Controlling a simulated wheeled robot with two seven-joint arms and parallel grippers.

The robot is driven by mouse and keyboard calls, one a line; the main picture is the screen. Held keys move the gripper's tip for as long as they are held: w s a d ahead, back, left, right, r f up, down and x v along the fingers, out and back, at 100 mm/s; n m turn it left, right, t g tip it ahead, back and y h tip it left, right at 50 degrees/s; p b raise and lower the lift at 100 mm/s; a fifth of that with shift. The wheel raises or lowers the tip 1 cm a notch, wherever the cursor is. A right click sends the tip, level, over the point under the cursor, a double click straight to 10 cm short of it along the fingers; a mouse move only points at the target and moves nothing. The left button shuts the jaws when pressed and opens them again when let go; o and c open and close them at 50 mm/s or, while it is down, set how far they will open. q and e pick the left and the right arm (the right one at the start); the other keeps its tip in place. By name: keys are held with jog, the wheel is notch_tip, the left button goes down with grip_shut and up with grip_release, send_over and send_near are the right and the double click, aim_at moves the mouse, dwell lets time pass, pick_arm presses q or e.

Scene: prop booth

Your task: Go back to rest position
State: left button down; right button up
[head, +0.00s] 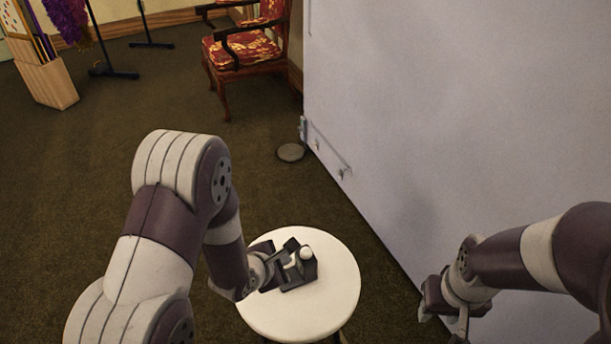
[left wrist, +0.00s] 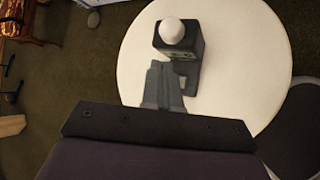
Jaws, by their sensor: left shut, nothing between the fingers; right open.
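My left gripper (head: 287,254) reaches over a round white table (head: 326,312) in the head view. In the left wrist view its fingers (left wrist: 163,86) are shut with nothing between them. They are close beside a dark box-shaped object (left wrist: 190,45) with a white ball-like top (left wrist: 171,31); I cannot tell if they touch it. The same dark object (head: 308,268) and white top (head: 306,253) stand on the table in the head view. My right gripper (head: 443,312) is at the lower right, open and empty, in front of the pale panel and clear of the table.
A large pale panel (head: 450,110) stands on the right, with a round grey disc (head: 291,152) on the floor by its edge. A red patterned chair (head: 243,50), a wooden box (head: 47,82) and dark stands (head: 113,72) are further back. The brown carpet (head: 90,150) between is clear.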

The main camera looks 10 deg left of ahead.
pick_arm(q)
jog(key=shift+f+m, duration=0.1)
jog(key=shift+m, duration=0.4)
jog(key=s+f+m+g, duration=0.1)
jog(key=m, duration=0.1)
jog(key=s+a+f+m+g+y, duration=0.1)
jog(key=s+m, duration=0.1)
jog(key=s+a+m+g, duration=0.1)
jog(key=m, duration=0.1)
jog(key=shift+s+f+m, duration=0.25)
jog(key=shift+f+m, duration=0.15)
jog(key=m, duration=0.1)
jog(key=s+a+m+g, duration=0.1)
jog(key=s+m+y, duration=0.1)
jog(key=m, duration=0.1)
jog(key=shift+s+a+r+g, duration=0.1)
jog(key=shift+a+r+g, duration=0.1)
jog(key=shift+a+g, duration=0.1)
jog(key=s+a+r+m+g+y, duration=0.15)
jog(key=s+r+m+g, duration=0.25)
jog(key=s+r+m, duration=0.6)
jog(key=w+r+p, duration=0.2)
jog(key=r+p, duration=0.5)
jog(key=r, duration=0.1)
jog(key=w+r+m+t+p, duration=0.1)
jog(key=w+r+p, duration=0.1)
jog(key=r+p, duration=0.6)
jog(key=shift+a+r, duration=0.25)
jog(key=shift+r, duration=0.5)
